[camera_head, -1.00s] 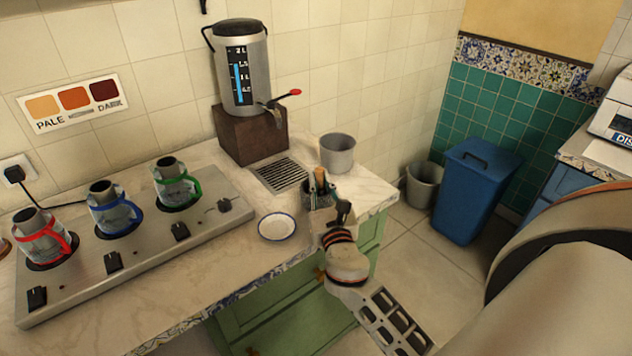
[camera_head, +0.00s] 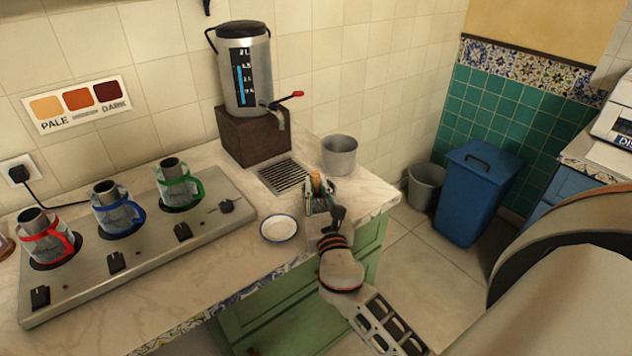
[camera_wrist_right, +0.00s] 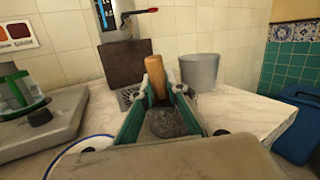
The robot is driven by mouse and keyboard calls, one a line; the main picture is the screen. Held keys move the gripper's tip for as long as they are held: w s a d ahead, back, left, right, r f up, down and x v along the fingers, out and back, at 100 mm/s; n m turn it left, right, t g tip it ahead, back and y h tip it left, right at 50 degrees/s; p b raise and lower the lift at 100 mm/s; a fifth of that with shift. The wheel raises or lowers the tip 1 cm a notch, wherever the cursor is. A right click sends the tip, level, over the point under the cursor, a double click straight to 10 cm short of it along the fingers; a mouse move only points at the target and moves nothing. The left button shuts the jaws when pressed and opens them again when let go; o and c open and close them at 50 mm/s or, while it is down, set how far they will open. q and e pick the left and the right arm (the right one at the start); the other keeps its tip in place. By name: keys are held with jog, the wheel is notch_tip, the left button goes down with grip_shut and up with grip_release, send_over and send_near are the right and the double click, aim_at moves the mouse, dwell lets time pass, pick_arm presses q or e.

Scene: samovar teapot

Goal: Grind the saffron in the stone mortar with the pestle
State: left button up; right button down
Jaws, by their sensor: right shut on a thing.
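My right gripper (camera_head: 318,203) is over the counter's right part, between the small white dish and the grey metal pot. In the right wrist view its green-sided fingers (camera_wrist_right: 159,92) are closed around the pestle (camera_wrist_right: 155,72). The pestle's wooden handle stands roughly upright; its top also shows in the head view (camera_head: 316,181). A dark grey, rough stone surface (camera_wrist_right: 172,123), apparently the mortar, shows between the fingers. In the head view the gripper largely hides the mortar. I cannot see saffron or where the pestle's lower end is. My left gripper is not in view.
A blue-rimmed white dish (camera_head: 279,228) lies left of the gripper. A grey pot (camera_head: 339,154) stands behind it, near a drain grille (camera_head: 284,176). The samovar (camera_head: 245,75) stands on a brown block. A stove (camera_head: 140,242) with several glass pots is at left.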

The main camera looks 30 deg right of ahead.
jog(key=shift+w+d+p, duration=0.1)
jog(key=shift+d+p, duration=0.2)
jog(key=shift+d, duration=0.7)
jog(key=shift+w+a+f, duration=0.15)
jog(key=shift+w+a, duration=0.5)
jog(key=shift+w, duration=0.1)
jog(key=shift+s, duration=0.15)
jog(key=shift+v, duration=0.8)
jog(key=shift+d+r+p, duration=0.3)
jog(key=shift+d+p, duration=0.15)
jog(key=shift+d, duration=0.5)
jog(key=shift+w+a+f, duration=0.1)
jog(key=shift+w+a, duration=0.55)
jog(key=shift+w, duration=0.25)
